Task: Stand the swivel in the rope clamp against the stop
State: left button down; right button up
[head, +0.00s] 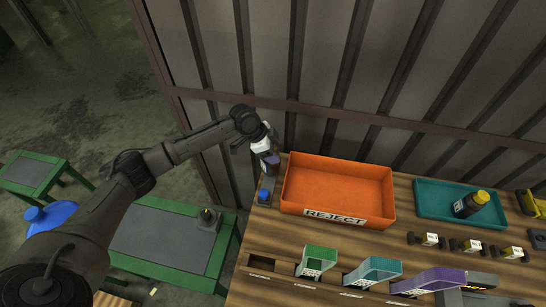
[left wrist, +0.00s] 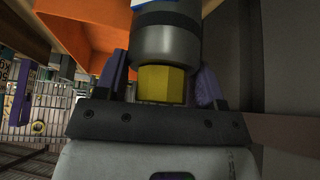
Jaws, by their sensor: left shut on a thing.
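My left gripper (head: 270,159) is at the back left corner of the wooden bench, left of the orange bin. In the left wrist view its purple fingers (left wrist: 163,84) are shut on a dark grey cylinder with a yellow hexagonal end, which looks like the swivel (left wrist: 166,45). A small grey fixture with a blue part (head: 265,194), perhaps the rope clamp, stands on the bench just below the gripper in the head view. The gripper partly covers this spot. I cannot tell whether the swivel touches the fixture, and I cannot make out the stop. My right gripper is not in view.
An orange REJECT bin (head: 338,173) stands close to the right of the gripper. A ribbed wall (head: 330,80) rises behind. A teal tray (head: 432,212) holds a black, yellow-capped piece (head: 471,204). Several coloured holders line the front. A green-framed table (head: 160,237) is at left.

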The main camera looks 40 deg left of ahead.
pick_arm(q)
jog(key=shift+f, duration=1.75)
jog(key=shift+c, duration=1)
grip_release()
jog(key=shift+f, duration=0.15)
jog(key=v, duration=1.2)
